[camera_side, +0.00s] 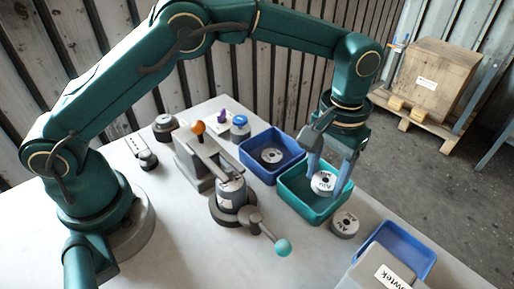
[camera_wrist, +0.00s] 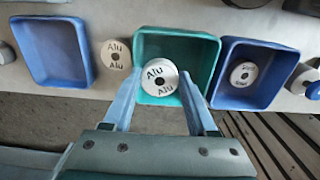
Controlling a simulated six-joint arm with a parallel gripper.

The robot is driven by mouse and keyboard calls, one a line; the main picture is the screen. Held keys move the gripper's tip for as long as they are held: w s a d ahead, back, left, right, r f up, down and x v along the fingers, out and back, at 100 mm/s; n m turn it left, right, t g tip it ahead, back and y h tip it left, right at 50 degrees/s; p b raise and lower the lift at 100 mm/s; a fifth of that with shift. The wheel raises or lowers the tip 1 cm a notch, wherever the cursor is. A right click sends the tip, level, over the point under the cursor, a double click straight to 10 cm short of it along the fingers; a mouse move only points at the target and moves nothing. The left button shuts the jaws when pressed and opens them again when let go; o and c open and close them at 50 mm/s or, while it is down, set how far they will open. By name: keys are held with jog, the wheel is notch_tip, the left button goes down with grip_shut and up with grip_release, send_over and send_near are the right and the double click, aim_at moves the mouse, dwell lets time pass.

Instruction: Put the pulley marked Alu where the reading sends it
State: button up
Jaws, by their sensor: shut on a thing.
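My gripper (camera_side: 325,172) is shut on a pale grey pulley marked Alu (camera_side: 322,184), which has a dark centre hole. It holds the pulley over the teal bin (camera_side: 290,201). In the wrist view the held pulley (camera_wrist: 160,72) shows between my fingers, in front of the teal bin (camera_wrist: 214,50). How far it is above the bin floor is hard to tell. A second pulley marked Alu (camera_side: 344,222) lies on the table beside the teal bin; it also shows in the wrist view (camera_wrist: 116,54). No reading is legible.
A blue bin (camera_side: 254,151) beside the teal bin holds a pulley (camera_side: 272,156). Another blue bin (camera_side: 428,254) looks empty. A grey fixture with an orange knob (camera_side: 197,128) and a crank with a teal ball (camera_side: 283,247) stand mid-table. A grey box (camera_side: 378,272) is at front right.

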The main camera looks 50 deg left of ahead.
jog(key=o, duration=1.4)
jog(key=shift+o, duration=0.2)
jog(key=shift+r, duration=2.6)
jog(key=shift+f, duration=0.2)
jog(key=shift+r, duration=0.65)
jog(key=shift+f, duration=0.15)
